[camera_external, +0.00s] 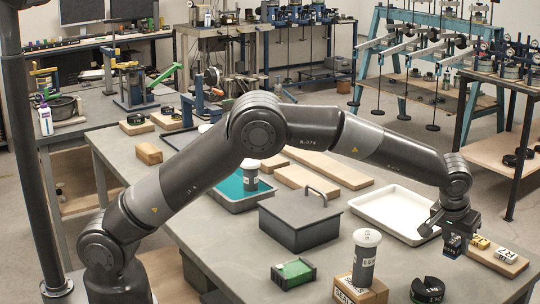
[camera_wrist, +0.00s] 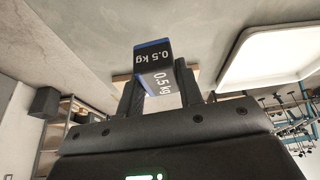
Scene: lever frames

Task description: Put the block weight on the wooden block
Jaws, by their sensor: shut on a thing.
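My gripper (camera_external: 455,232) is at the right of the bench, pointing down and shut on the block weight (camera_external: 452,246). The block weight is dark with a blue edge and white "0.5 kg" lettering; in the wrist view (camera_wrist: 153,62) it sits between both fingers. A small plain wooden block (camera_external: 149,153) lies at the bench's far left. Another wooden block (camera_external: 373,294), lettered, stands front centre under a white-lidded cylinder (camera_external: 366,258).
A white tray (camera_external: 362,207) lies left of my gripper. A grey lidded box (camera_external: 300,232), a green-topped item (camera_external: 294,272) and a black slotted ring (camera_external: 428,289) stand on the bench. A teal-lined tray (camera_external: 222,198) and wooden boards (camera_external: 308,180) lie farther back.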

